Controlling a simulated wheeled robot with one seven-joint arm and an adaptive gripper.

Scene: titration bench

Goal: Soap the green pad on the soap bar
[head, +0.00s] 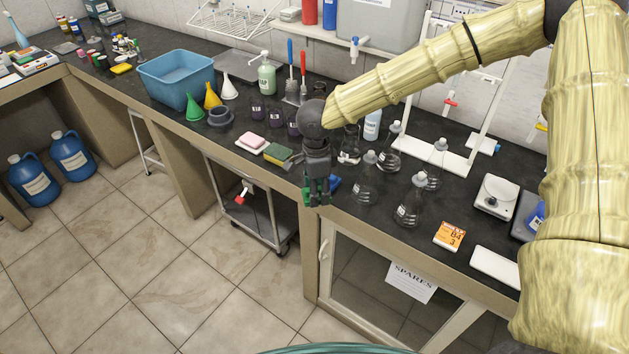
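A pink soap bar (252,141) lies on a small white dish (240,147) near the bench's front edge. To its right lies a sponge (278,153) with a dark green top and a yellow lower part. My gripper (318,203) points down over the front edge of the bench, to the right of the sponge and soap. A small patch of bright green (306,195) shows at its left finger, mostly hidden. I cannot tell whether this is a pad between the fingers or something behind them. A blue object (334,183) shows just behind the gripper.
Glass flasks (365,183) stand close to the right of my gripper. A grey cup (220,116), funnels (211,97) and a blue basin (176,78) are at the left. A green soap bottle (267,74) stands behind. An orange label card (449,236) lies at the right.

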